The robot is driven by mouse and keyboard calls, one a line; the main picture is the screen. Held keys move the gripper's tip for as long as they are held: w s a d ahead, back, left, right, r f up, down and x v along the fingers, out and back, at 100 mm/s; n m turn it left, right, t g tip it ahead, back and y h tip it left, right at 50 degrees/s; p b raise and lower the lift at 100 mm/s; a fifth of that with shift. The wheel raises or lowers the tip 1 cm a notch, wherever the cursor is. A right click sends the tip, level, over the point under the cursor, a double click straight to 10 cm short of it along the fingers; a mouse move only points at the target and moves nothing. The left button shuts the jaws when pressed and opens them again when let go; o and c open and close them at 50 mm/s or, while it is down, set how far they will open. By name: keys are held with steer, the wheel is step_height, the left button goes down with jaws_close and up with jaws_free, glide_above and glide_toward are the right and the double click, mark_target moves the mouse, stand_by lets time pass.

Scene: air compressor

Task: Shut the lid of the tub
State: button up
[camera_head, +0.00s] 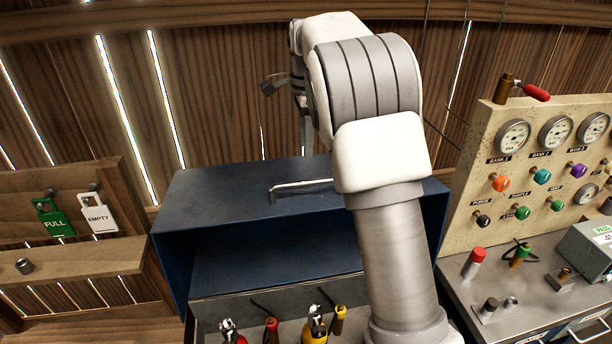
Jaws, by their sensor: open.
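The tub (172,270) is a dark blue box in the middle of the head view, with its front open and a shadowed inside. Its lid (225,195) is a blue panel with a pale bar handle (300,187), raised above the opening. The right part of lid and tub is hidden behind my arm. My gripper (287,115) is above and behind the lid, near the wooden wall. It is partly hidden by my wrist; its visible fingers are apart and nothing shows between them. I cannot tell whether it touches the lid.
Several cylinders with valves (316,325) stand below the opening. A gauge panel (465,220) with coloured knobs and a grey bench (500,325) are on the right. A wooden rack (110,255) with FULL and EMPTY tags is on the left. A plank wall (220,110) closes the back.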

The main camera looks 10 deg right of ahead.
mark_target(306, 181)
step_height(306, 181, down, 10)
steer(key=shift+w+p, duration=0.1)
steer(key=shift+p, duration=0.4)
steer(key=shift+c, duration=0.2)
jaws_close()
steer(key=shift+r, duration=0.1)
stand_by(0.9)
